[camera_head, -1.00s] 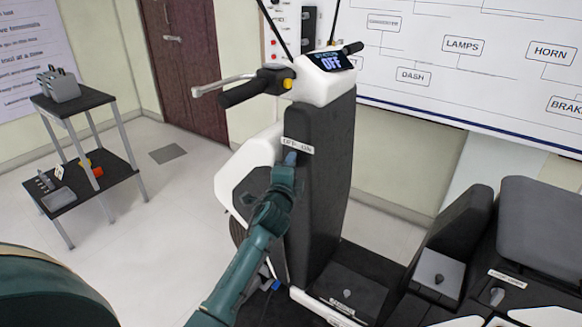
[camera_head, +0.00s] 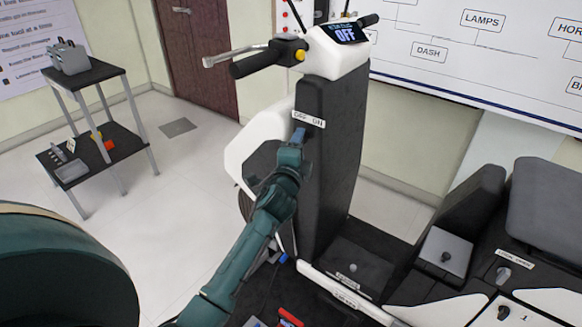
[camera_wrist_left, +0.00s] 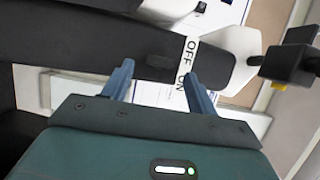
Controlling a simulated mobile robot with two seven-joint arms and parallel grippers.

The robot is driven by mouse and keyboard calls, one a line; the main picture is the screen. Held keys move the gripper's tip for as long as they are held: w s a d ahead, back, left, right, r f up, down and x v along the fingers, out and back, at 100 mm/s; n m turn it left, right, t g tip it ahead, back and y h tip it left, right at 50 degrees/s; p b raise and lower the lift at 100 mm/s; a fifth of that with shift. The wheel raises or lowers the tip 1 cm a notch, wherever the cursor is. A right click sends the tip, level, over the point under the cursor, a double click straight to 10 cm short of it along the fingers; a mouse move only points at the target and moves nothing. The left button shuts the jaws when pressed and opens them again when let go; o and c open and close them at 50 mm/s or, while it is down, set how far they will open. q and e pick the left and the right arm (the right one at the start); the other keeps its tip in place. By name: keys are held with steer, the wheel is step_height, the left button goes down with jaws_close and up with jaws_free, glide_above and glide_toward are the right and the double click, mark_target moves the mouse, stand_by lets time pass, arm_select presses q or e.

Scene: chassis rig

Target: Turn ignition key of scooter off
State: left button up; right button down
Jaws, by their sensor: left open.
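The scooter's dark front column (camera_head: 335,165) stands upright, with a white OFF–ON label (camera_head: 308,119) on its face. The dash display (camera_head: 345,33) at the top reads OFF. My left gripper (camera_head: 299,136) is at the column just below the label and hides the ignition key there. In the left wrist view the label (camera_wrist_left: 187,62) lies beside one fingertip, and my left gripper (camera_wrist_left: 158,70) is open, its blue fingers apart. A small dark shape (camera_wrist_left: 159,61) shows on the column between the fingertips. I cannot tell whether it is the key or whether the fingers touch it.
The handlebar grip (camera_head: 252,66) and brake lever (camera_head: 232,56) stick out above my left gripper. A trolley (camera_head: 92,70) with boxes stands at the left. The dark seat (camera_head: 545,205) is at the right. The floor between trolley and scooter is clear.

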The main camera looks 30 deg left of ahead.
arm_select(q)
steer(key=b+v, duration=0.1)
steer(key=v, duration=0.9)
steer(key=s+d+f+n+g+h, duration=0.3)
steer(key=s+d+f+n, duration=0.3)
steer(key=s+f, duration=0.4)
steer(key=s+d+f+n+g+h, duration=0.4)
steer(key=s+d+f+n, duration=0.2)
steer(key=s+f, duration=0.5)
step_height(320, 180, down, 2)
steer(key=shift+s+f+h, duration=0.2)
steer(key=shift+h, duration=0.1)
